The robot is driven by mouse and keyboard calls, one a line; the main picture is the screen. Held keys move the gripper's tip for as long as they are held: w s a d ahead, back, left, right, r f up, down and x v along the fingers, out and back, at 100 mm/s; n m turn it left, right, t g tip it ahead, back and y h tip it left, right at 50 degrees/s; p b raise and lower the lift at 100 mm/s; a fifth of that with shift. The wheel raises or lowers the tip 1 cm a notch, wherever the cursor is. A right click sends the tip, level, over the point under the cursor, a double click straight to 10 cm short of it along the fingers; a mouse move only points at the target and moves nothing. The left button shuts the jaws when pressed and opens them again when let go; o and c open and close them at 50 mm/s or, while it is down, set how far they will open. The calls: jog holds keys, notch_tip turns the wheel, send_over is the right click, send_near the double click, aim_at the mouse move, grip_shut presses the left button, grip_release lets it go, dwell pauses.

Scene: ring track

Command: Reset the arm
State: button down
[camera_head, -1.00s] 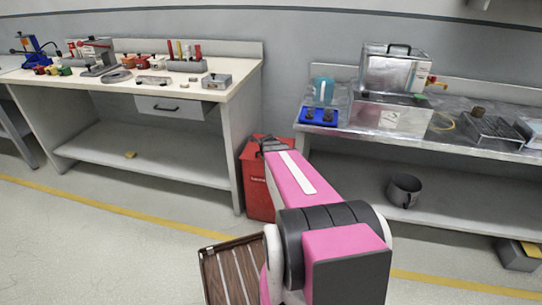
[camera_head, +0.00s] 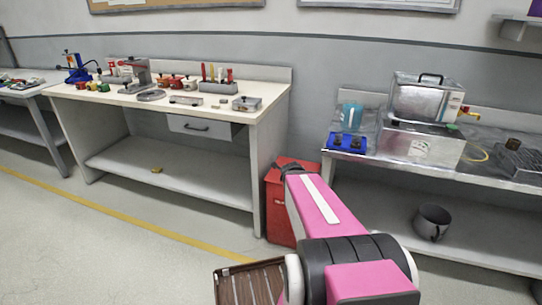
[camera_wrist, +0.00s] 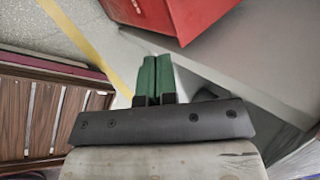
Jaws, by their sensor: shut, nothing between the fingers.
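My gripper (camera_wrist: 152,78) shows in the wrist view with its two green fingers pressed together and nothing between them. It is over the floor, apart from the red bin at the top and the brown slatted crate at the left. In the head view my pink and dark arm reaches forward in the lower middle. The gripper itself is hard to make out there, near the red bin.
The red bin (camera_head: 279,214) stands between a white workbench (camera_head: 262,150) at left and a metal-topped bench (camera_head: 480,177) at right. A brown slatted crate (camera_wrist: 30,112) lies on the floor beside my arm. Open floor (camera_head: 110,245) with a yellow line lies at front left.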

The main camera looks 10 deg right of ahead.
jog(key=s+a+f+n+g+y, duration=0.1)
jog(key=s+a+n+g, duration=0.2)
jog(key=n, duration=1)
jog(key=s+a+f+n+g+y, duration=0.1)
jog(key=s+a+n+g+y, duration=0.1)
jog(key=s+a+n, duration=0.5)
jog(key=shift+a+n+g, duration=0.9)
jog(key=shift+a+n, duration=1.3)
jog(key=shift+n, duration=1.2)
